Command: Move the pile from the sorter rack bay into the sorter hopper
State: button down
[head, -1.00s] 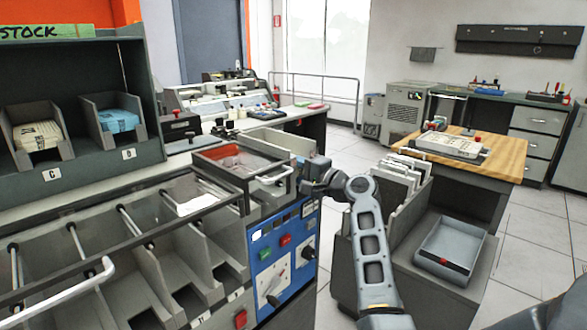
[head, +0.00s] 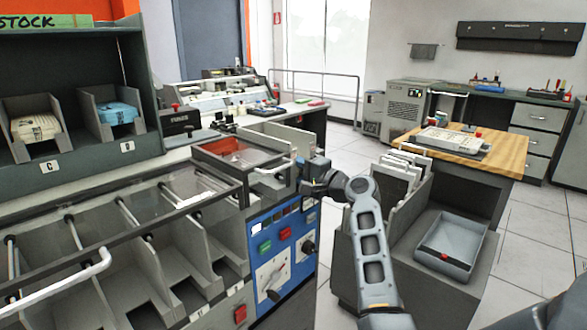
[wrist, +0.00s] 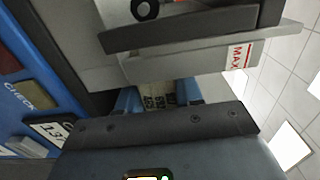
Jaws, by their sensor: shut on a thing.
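My gripper (head: 312,172) is at the right end of the sorter, beside a red-floored bin (head: 205,148) with a clear cover and pale handle, which looks like the sorter hopper. In the wrist view, my gripper (wrist: 157,98) is shut on a cream, printed pile (wrist: 158,96), partly hidden between its blue-grey fingers. A grey wall with a red MAX label (wrist: 238,58) is just beyond the fingers. I cannot tell whether the pile touches it. The sorter rack (head: 140,270) has several grey bays under a clear cover with a white handle. The head view does not show the pile.
A blue control panel (head: 283,250) with buttons and knobs is below the bin. Stock shelves (head: 80,165) stand at left. A grey cart (head: 420,295) with upright cards and a shallow tray (head: 450,247) is at right, before a wooden-topped table (head: 490,150). Tiled floor is clear at right.

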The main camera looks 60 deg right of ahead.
jog(key=c, duration=0.8)
grip_release()
jog(key=shift+f+b, duration=0.5)
jog(key=shift+f, duration=0.15)
jog(key=shift+r, duration=0.1)
jog(key=shift+r+p, duration=0.2)
jog(key=shift+p, duration=0.15)
